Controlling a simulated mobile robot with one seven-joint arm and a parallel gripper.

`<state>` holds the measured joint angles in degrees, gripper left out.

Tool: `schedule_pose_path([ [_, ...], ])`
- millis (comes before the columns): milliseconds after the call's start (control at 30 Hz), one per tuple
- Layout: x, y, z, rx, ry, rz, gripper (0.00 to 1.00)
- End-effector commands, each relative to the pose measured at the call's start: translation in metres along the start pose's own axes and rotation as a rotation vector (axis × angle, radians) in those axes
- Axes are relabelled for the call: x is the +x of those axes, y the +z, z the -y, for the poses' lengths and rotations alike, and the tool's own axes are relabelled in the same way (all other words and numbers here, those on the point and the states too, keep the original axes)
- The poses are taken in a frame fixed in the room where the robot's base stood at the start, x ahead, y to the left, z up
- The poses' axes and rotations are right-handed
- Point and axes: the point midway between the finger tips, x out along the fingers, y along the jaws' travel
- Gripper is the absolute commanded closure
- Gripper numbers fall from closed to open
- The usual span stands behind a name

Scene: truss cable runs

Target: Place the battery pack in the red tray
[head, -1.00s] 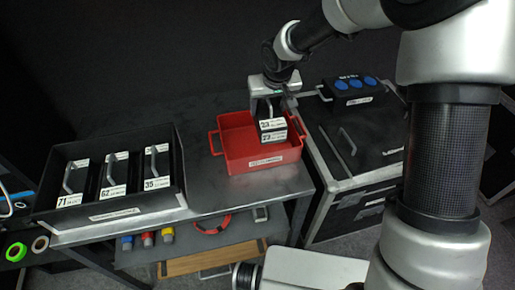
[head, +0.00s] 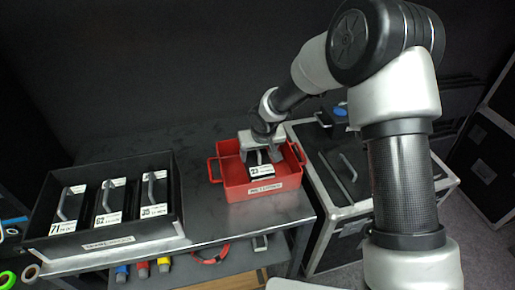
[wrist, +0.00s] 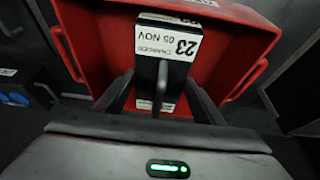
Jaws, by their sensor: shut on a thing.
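The battery pack (head: 261,171) is a black block with a white label reading 23. It is down inside the red tray (head: 232,190), within its walls; I cannot tell if it touches the floor. My gripper (head: 262,155) is above it, shut on its handle. In the wrist view, the battery pack (wrist: 178,45) shows its label "23 05 NOV" and its handle (wrist: 160,85) between the fingers of my gripper (wrist: 160,98). The red tray (wrist: 85,35) surrounds it there. The tray's floor under the pack is hidden.
A black bin (head: 107,242) with several similar packs labelled 71, 62 and 35 stands left on the grey table (head: 200,225). A black flight case (head: 345,180) stands right of the table. Bare tabletop lies between bin and tray.

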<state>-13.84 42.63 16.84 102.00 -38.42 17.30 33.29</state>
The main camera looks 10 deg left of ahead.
Motion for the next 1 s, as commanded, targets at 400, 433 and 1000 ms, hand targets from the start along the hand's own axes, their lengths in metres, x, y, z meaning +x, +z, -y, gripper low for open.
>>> schedule_pose_path([
  [400,0.0111,0.0021,0.0001,0.000,-0.001,-0.007,0.99],
  [433,0.0121,0.0025,0.0000,0.000,0.000,-0.007,0.99],
  [1000,0.0084,0.0034,-0.0004,0.000,0.000,0.000,0.19],
])
